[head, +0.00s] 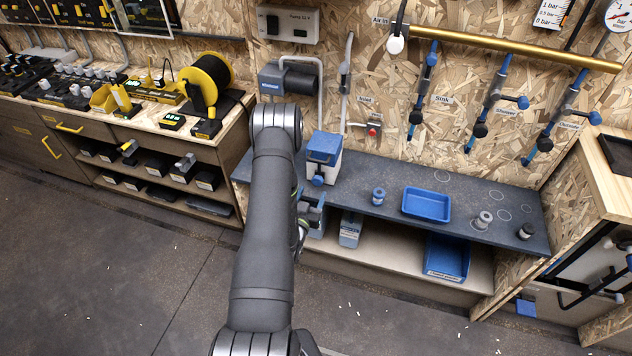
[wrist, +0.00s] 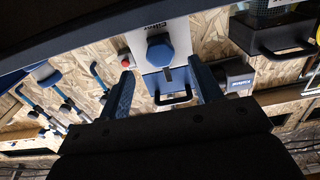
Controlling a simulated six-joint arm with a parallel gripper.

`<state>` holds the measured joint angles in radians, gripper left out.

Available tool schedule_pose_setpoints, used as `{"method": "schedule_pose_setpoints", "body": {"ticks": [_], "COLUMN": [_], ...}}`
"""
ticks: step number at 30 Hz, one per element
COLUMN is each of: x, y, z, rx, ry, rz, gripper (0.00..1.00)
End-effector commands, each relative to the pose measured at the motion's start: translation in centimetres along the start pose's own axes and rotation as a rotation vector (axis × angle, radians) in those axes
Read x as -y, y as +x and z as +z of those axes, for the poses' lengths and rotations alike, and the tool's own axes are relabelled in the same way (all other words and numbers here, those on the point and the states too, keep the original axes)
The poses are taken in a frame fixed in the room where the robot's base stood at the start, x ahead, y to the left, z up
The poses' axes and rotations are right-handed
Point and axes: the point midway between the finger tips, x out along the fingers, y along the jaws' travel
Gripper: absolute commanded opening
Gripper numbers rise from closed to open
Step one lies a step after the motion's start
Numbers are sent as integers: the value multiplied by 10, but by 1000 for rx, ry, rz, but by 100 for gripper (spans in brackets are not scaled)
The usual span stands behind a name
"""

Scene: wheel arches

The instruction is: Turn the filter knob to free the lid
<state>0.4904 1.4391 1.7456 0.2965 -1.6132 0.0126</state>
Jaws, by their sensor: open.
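The filter is a white box (head: 327,164) with a blue lid (head: 323,147) at the left end of the dark bench. Its blue knob (head: 318,180) is on the front. In the wrist view the white filter front (wrist: 143,38) is upside down, with the blue six-sided knob (wrist: 158,52) on it. My gripper (wrist: 160,68) is open; its two blue fingers frame the knob from either side in the picture. The knob looks beyond the fingertips, and I see no contact. In the head view my arm partly hides my gripper, which is below and left of the knob.
The dark bench (head: 375,211) carries a small blue-grey jar (head: 378,196), a blue tray (head: 427,205) and two small fittings to the right. A blue bin (head: 446,258) sits on the shelf below. Pipes with blue valves hang on the wall behind. The floor in front is free.

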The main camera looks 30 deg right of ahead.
Motion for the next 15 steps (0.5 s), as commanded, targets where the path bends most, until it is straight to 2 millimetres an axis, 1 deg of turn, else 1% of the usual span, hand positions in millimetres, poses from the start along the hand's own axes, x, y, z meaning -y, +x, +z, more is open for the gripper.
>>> {"method": "schedule_pose_setpoints", "body": {"ticks": [1,6,10,15], "x": [0,0,0,0], "y": [12,41,55,63], "z": [-2,-1,0,0], "rx": [-5,-3,-2,-1], "ry": [2,1,1,0], "rz": [1,1,0,0], "gripper": [59,59,59,59]}}
